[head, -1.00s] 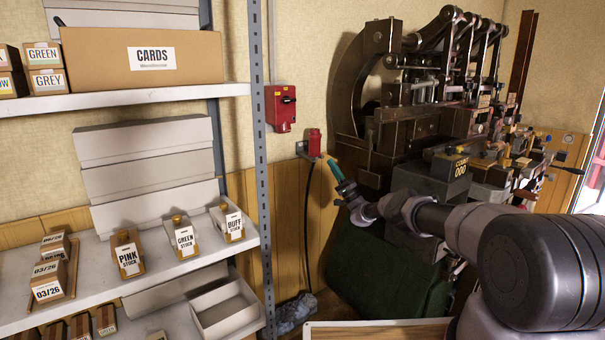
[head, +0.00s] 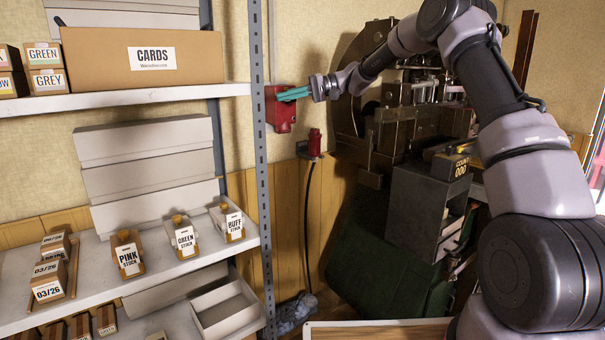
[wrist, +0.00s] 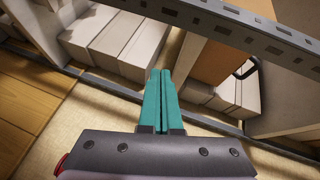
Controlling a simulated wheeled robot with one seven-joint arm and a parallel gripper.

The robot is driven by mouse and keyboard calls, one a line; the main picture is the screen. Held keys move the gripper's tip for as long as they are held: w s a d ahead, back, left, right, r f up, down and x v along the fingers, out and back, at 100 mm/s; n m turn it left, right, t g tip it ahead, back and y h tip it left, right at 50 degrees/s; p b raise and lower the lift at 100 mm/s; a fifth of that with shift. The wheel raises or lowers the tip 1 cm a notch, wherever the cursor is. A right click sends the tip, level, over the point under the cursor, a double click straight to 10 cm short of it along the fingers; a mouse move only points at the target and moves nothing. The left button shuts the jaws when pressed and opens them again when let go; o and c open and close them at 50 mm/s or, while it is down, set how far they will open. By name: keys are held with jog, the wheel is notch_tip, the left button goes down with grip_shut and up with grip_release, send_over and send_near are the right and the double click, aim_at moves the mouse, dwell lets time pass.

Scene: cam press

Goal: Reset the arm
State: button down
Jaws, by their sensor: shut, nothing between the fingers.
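My gripper (head: 294,94) is shut and empty, its teal fingers together and pointing left in the head view. It is raised in front of the red wall switch box (head: 281,117) and covers part of that box's upper front. I cannot tell whether the fingertips touch the box. In the wrist view the shut fingers (wrist: 161,98) point toward the shelving, with a bit of red at the lower left edge. The dark press (head: 385,135) stands at the right, partly hidden behind my raised arm.
A metal shelf post (head: 262,150) stands just left of my gripper, beside shelves of boxes. A red fitting (head: 315,142) with a black cable is on the wall below. A grey cabinet (head: 415,200) and counter box (head: 451,165) stand by the press.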

jog(key=s+d+r+m+t+h, duration=0.2)
jog(key=s+d+r+h, duration=0.15)
jog(key=s+d, duration=0.5)
jog(key=s+d+r+m+t+h, duration=0.15)
jog(key=s+d+h, duration=0.4)
jog(key=s, duration=0.65)
jog(key=s+d+f+m+t+h, duration=0.2)
jog(key=s+d, duration=0.6)
jog(key=s, duration=0.2)
jog(key=s+d+f+m+t+h, duration=0.2)
jog(key=s+d+t, duration=0.1)
jog(key=s+d, duration=0.5)
jog(key=shift+s, duration=0.85)
